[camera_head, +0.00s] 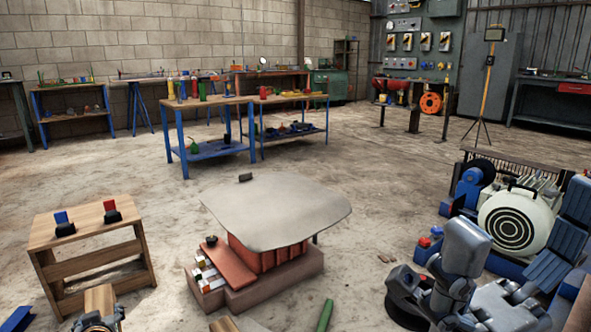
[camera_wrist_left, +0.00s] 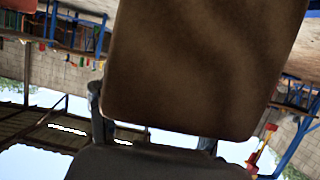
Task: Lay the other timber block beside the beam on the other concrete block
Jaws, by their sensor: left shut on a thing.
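My left gripper (camera_head: 101,316) is at the bottom left of the head view, shut on a brown timber block (camera_head: 100,300). In the left wrist view the timber block (camera_wrist_left: 200,65) fills the middle, with dark finger parts (camera_wrist_left: 155,140) at its lower edge. The end of another wooden piece (camera_head: 224,324) shows at the bottom edge; I cannot tell if it is the beam. No concrete block can be made out for certain. Dark and grey arm parts, seemingly of my right arm (camera_head: 462,250), stand at the right; its jaw state cannot be read.
A wooden stand (camera_head: 85,228) with red and blue items is at left. A grey plate (camera_head: 275,208) tops a red ribbed body on a low base in the middle. A green bar (camera_head: 325,315) lies in front. A machine (camera_head: 515,222) stands at right. Open floor lies behind.

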